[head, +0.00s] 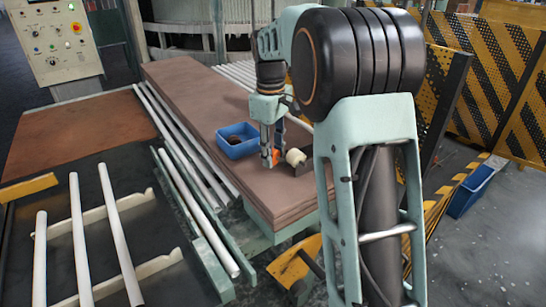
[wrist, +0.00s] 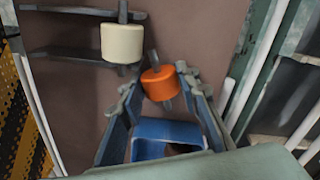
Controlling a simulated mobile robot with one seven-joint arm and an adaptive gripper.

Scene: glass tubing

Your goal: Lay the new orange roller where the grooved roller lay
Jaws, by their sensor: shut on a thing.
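The orange roller (wrist: 158,84) has a thin grey axle and sits between the fingertips of my gripper (wrist: 157,88) in the wrist view. My gripper (head: 270,157) is shut on it, low over the brown tabletop in the head view, where only a bit of orange (head: 276,156) shows. A cream roller (wrist: 122,43) lies with its axle across two dark bars (wrist: 72,53), just beside the orange one. It also shows in the head view (head: 295,156). I cannot tell whether the orange roller touches anything below. I cannot make out a grooved roller for certain.
A blue bin (head: 238,148) stands on the brown table (head: 190,85) left of my gripper, with a dark round thing inside (head: 235,139). It shows below the fingers in the wrist view (wrist: 150,129). Glass tubes (head: 200,212) lie on rails along the table's left side.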

